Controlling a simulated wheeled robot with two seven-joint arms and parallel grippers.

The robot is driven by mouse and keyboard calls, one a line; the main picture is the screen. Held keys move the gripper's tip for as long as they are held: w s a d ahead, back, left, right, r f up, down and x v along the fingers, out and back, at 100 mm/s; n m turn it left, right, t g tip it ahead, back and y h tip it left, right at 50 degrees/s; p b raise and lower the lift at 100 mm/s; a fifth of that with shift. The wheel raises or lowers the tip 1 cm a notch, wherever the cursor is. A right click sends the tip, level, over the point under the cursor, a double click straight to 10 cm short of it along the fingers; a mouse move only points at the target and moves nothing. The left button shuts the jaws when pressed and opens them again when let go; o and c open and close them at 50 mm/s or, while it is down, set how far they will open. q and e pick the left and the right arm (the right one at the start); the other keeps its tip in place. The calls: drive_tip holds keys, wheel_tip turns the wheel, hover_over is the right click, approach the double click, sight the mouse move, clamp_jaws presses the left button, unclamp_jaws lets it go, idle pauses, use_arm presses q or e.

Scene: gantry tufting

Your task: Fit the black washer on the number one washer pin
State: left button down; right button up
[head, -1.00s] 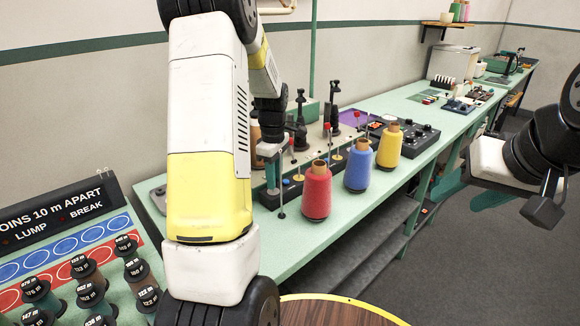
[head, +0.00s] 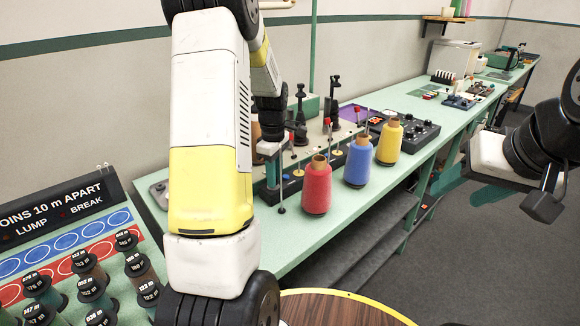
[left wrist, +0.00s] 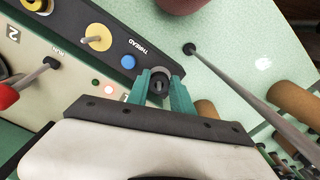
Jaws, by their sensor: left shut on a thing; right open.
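My left gripper (left wrist: 160,92) has green fingers shut on the black washer (left wrist: 160,75), a dark ring at the fingertips in the left wrist view. They are over the dark strip of the thread station, beside the blue button. The number one washer pin cannot be made out; the gripper covers that part, and I cannot tell whether the washer is around it. A yellow disc (left wrist: 97,37) sits on a pin near the "2" mark. In the head view my left gripper (head: 271,172) is behind the red cone. My right gripper (head: 490,195) is open and empty at the right.
Red (head: 316,190), blue (head: 358,165) and yellow (head: 390,143) thread cones stand along the front of the green bench. A thin rod (left wrist: 240,90) rises close to my left gripper. A panel of spools (head: 75,240) is at the left.

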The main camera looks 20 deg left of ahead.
use_arm(q)
drive_tip(key=shift+f, duration=0.65)
drive_tip(key=c, duration=1)
unclamp_jaws()
drive_tip(key=shift+c, duration=0.2)
drive_tip(key=s+d+r+m+t, duration=0.1)
drive_tip(key=s+d+r+m, duration=0.1)
drive_tip(key=r, duration=0.5)
drive_tip(key=s+d+r+m, duration=0.1)
drive_tip(key=s+r, duration=0.1)
drive_tip(key=r, duration=0.5)
drive_tip(key=s+d+r+m+t+h, duration=0.1)
drive_tip(key=s+d+r+m+t, duration=0.1)
drive_tip(key=s+m, duration=0.5)
drive_tip(key=s+d+r+m+t+h, duration=0.1)
drive_tip(key=s+d+r+m+t, duration=0.2)
drive_tip(key=s, duration=0.9)
drive_tip(key=d+r+m, duration=0.2)
drive_tip(key=d+m, duration=0.2)
drive_tip(key=shift+r, duration=0.3)
drive_tip(key=shift+d, duration=0.1)
